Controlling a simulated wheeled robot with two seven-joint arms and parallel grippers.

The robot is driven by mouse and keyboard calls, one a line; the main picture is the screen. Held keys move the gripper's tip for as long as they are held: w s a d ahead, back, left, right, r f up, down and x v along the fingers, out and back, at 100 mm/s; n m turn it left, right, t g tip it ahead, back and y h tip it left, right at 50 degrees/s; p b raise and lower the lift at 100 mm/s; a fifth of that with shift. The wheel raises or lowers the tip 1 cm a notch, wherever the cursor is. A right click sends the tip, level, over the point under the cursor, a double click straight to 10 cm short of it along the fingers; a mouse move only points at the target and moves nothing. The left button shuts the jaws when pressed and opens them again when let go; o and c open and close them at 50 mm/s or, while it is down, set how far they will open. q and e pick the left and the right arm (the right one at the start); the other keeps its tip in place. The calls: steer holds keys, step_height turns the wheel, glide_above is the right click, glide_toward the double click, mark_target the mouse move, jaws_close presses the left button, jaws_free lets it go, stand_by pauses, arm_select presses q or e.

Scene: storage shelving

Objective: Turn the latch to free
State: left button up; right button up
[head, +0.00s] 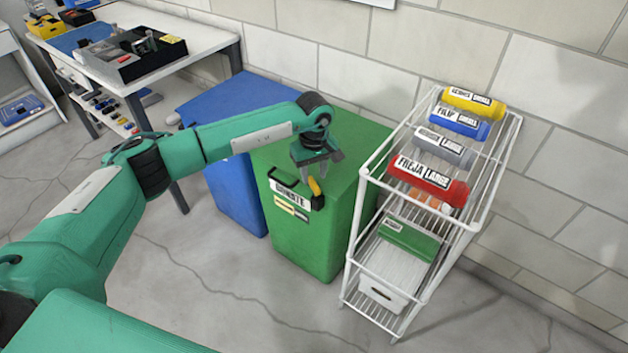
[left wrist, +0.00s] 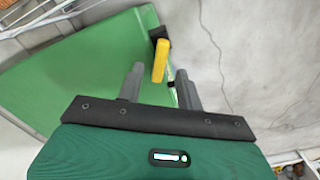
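The yellow latch (head: 314,186) sits on a black mount at the upper front edge of the green bin (head: 345,150), beside a black handle (head: 285,178). In the left wrist view the yellow latch (left wrist: 160,60) shows beyond my fingertips, roughly between their lines. My left gripper (head: 318,172) is just above the latch, with its fingers pointing down. In the left wrist view its two grey fingers (left wrist: 162,85) are apart with nothing held between them. I cannot tell whether a finger touches the latch. My right gripper is not in view.
A blue bin (head: 232,180) stands left of the green one. A white wire rack (head: 362,262) with labelled rolls, such as a red one (head: 428,180), stands close on the right. A white workbench (head: 200,42) is at the back left. The front floor is clear.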

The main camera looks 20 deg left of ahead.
mark_target(311, 182)
arm_select(q)
steer(key=shift+f, duration=1.6)
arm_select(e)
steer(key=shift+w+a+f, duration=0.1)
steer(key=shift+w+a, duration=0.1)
arm_select(q)
jaws_close()
steer(key=shift+n, duration=0.3)
steer(key=n, duration=0.2)
steer(key=shift+s+a+n, duration=0.15)
steer(key=shift+s+n, duration=0.05)
steer(key=shift+n, duration=0.1)
steer(key=shift+s+a+n, duration=0.1)
steer(key=shift+s+n, duration=0.1)
steer(key=shift+n, duration=1.1)
